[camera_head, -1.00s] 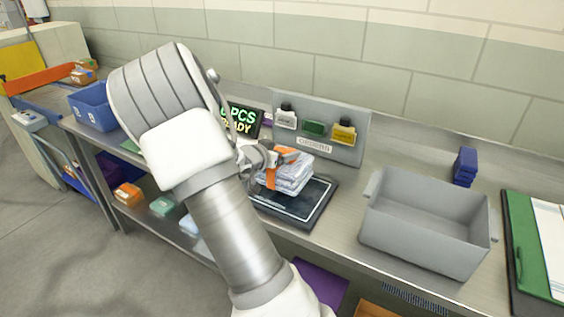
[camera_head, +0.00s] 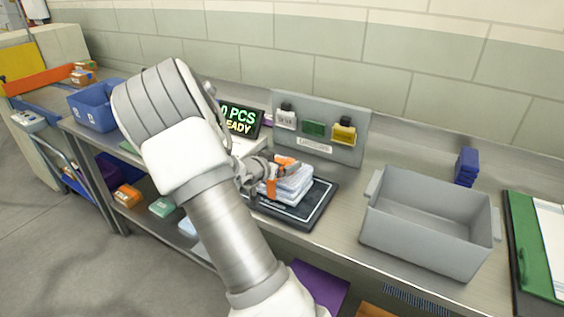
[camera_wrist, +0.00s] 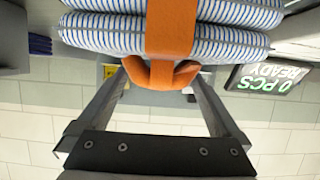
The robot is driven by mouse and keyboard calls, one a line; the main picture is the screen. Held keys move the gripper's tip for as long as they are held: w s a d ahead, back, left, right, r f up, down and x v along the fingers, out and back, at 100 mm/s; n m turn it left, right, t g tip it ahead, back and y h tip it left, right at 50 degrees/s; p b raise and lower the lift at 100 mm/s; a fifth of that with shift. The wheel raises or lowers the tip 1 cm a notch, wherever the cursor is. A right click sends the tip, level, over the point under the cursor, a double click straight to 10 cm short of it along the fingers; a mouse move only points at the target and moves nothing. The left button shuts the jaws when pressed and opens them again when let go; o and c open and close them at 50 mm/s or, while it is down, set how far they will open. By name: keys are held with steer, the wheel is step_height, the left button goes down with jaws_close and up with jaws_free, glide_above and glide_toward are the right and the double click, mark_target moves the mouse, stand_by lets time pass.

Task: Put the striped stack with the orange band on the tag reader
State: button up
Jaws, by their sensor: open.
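The striped stack (camera_head: 294,186) with the orange band (camera_head: 271,188) rests on the dark tag reader (camera_head: 316,206) in the head view. The stack looks slightly tilted there. In the wrist view the striped stack (camera_wrist: 100,35) fills the top, with the orange band (camera_wrist: 171,30) down its middle. My gripper (camera_wrist: 163,75) is open, one finger on each side of the band's orange tab (camera_wrist: 160,74). In the head view my gripper (camera_head: 268,174) is at the stack's left side, partly hidden by my arm. Whether the fingers touch the stack cannot be told.
A display (camera_head: 239,119) reading "0 PCS READY" stands behind my arm. A grey panel (camera_head: 352,112) with coloured tags stands behind the reader. A grey bin (camera_head: 425,253) is to the right, a blue bin (camera_head: 93,106) at far left. A green clipboard (camera_head: 527,235) lies far right.

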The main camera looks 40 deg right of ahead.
steer(key=s+a+r+n+t+y+p, duration=0.15)
steer(key=a+r+y, duration=0.3)
steer(key=a, duration=0.55)
steer(key=s+a+r+n+t+y, duration=0.25)
steer(key=a+r+y, duration=0.2)
steer(key=a, duration=0.55)
steer(key=s+a+r+n+t+y+p, duration=0.1)
steer(key=a+r+n+y, duration=0.25)
steer(key=a+r, duration=0.4)
steer(key=s+a+r+n+g+y, duration=0.2)
steer(key=s+a+n+y, duration=0.15)
steer(key=s+a, duration=0.45)
steer(key=s+d+n+g+h, duration=0.2)
steer(key=s+d+h, duration=0.1)
steer(key=s, duration=1.1)
steer(key=shift+d+f+g, duration=0.4)
steer(key=shift+d+f, duration=0.05)
steer(key=shift+c, duration=0.3)
